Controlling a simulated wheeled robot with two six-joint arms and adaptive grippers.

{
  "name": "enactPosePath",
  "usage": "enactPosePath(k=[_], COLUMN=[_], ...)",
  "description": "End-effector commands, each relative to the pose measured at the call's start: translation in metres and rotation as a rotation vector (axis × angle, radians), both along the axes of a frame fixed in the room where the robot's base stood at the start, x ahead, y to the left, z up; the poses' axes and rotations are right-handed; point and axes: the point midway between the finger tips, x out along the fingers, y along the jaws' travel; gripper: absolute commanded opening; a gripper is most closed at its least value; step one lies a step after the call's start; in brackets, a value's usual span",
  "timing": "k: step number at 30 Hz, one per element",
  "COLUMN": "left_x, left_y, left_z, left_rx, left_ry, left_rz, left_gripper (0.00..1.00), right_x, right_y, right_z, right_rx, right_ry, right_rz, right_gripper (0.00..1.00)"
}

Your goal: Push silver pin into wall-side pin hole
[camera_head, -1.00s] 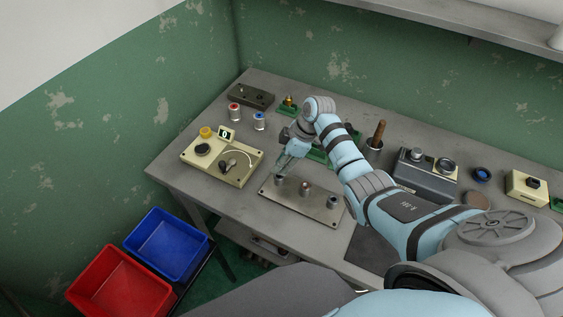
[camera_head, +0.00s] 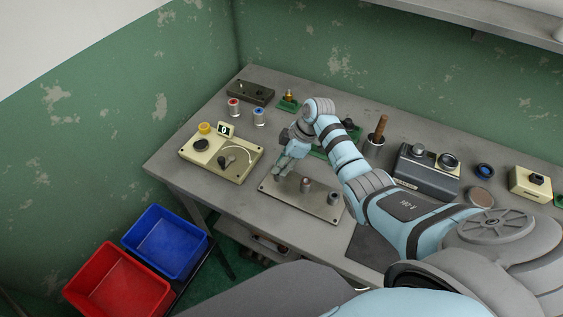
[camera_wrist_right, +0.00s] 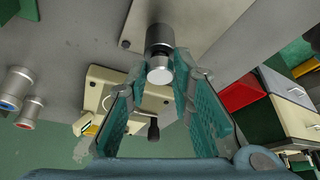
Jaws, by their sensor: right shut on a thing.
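My right gripper (camera_head: 281,171) is low over the left end of a grey metal plate (camera_head: 318,208) on the table. It is shut on a silver-topped pin, whose dark upper body and bright end show between the teal fingers in the right wrist view, the silver pin (camera_wrist_right: 159,66). In the head view the gripper hides this pin, and I cannot see any hole beneath it. Two more short posts stand on the plate, a brownish middle post (camera_head: 305,185) and a grey right post (camera_head: 333,198). My left gripper is not in view.
A beige panel (camera_head: 232,172) with a dial and a "0" display lies left of the gripper. A grey control box (camera_head: 428,178) is to the right. Blue and red bins stand below the table.

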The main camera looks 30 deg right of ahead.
Motion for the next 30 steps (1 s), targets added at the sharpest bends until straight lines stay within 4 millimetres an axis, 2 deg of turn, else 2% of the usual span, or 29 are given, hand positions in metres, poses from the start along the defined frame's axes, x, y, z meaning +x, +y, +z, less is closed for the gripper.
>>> enactPosePath(k=[9, 10, 14, 23, 26, 30], left_x=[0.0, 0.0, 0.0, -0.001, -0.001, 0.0], left_y=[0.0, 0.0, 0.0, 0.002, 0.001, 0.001], left_z=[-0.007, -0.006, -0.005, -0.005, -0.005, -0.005], left_rx=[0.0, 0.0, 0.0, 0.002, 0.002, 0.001], left_ry=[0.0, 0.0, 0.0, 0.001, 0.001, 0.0], left_rz=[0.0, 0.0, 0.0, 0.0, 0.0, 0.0], left_gripper=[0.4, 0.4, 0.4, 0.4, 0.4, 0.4], right_x=[0.0, 0.0, 0.0, 0.0, -0.001, -0.008], right_y=[0.0, 0.0, 0.0, -0.001, -0.005, -0.017], right_z=[-0.009, -0.008, -0.008, -0.006, 0.005, 0.037], right_rx=[0.0, 0.0, 0.0, 0.0, -0.001, -0.003], right_ry=[0.0, 0.0, 0.0, 0.0, -0.003, -0.005], right_rz=[0.0, 0.0, 0.0, 0.0, 0.0, 0.0], right_gripper=[0.0, 0.26, 0.45, 0.45, 0.45, 0.45])
